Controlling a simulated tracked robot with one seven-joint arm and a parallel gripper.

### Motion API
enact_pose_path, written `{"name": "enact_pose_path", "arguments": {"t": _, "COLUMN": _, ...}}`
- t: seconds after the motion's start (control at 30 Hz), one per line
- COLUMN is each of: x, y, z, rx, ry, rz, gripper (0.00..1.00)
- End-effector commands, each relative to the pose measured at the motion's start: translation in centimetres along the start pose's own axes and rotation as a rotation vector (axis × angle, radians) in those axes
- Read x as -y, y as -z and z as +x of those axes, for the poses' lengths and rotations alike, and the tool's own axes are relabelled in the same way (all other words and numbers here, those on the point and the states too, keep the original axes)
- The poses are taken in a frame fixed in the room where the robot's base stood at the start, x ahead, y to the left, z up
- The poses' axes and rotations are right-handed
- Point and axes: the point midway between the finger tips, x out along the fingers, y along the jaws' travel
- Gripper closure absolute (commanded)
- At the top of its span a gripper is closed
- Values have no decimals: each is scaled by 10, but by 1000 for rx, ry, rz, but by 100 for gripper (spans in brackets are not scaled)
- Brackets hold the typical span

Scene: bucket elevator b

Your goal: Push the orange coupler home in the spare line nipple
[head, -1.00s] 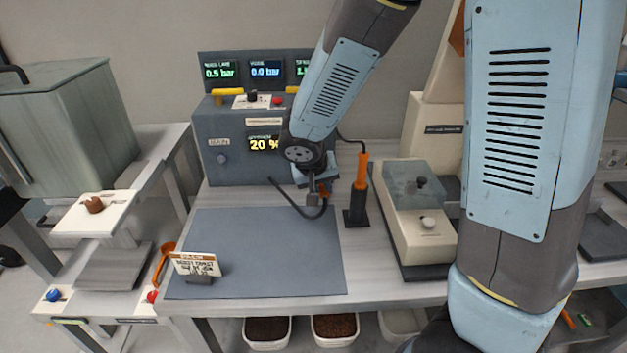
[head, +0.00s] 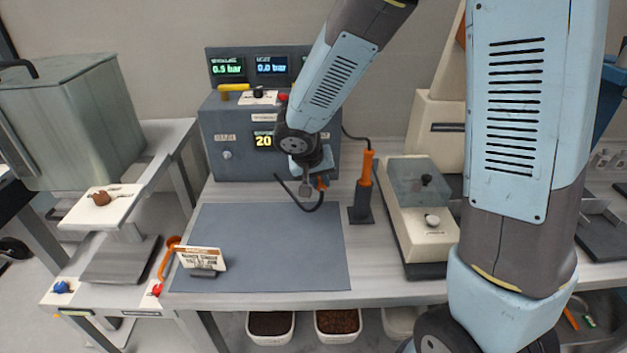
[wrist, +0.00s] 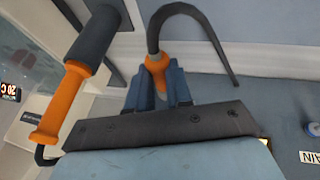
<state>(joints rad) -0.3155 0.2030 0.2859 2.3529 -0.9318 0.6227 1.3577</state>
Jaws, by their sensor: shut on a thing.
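My gripper (head: 312,188) is in front of the grey console, above the back of the grey mat. It is shut on the orange coupler (wrist: 157,72). The coupler sits between the two blue fingers, and a black hose (wrist: 215,45) curves away from it. In the head view a bit of the orange coupler (head: 321,183) shows beside the fingers, with the hose (head: 287,190) looping around below. I cannot make out the spare line nipple in either view; my arm covers part of the console front.
The grey console (head: 225,115) stands behind, with lit displays above. An orange-handled tool (head: 366,168) stands upright in a dark holder right of my gripper; it also shows in the wrist view (wrist: 62,100). A small sign (head: 202,258) stands on the grey mat (head: 270,260), otherwise clear.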

Motion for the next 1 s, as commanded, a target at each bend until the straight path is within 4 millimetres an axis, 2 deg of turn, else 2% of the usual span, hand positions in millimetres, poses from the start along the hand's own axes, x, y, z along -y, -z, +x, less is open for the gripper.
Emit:
{"name": "enact_pose_path", "arguments": {"t": 0.43, "x": 1, "y": -1, "z": -1, "rx": -3, "ry": 0, "rz": -2, "gripper": 100}}
{"name": "enact_pose_path", "arguments": {"t": 1.0, "x": 0, "y": 38, "z": 16, "rx": -1, "ry": -1, "rz": 1, "gripper": 100}}
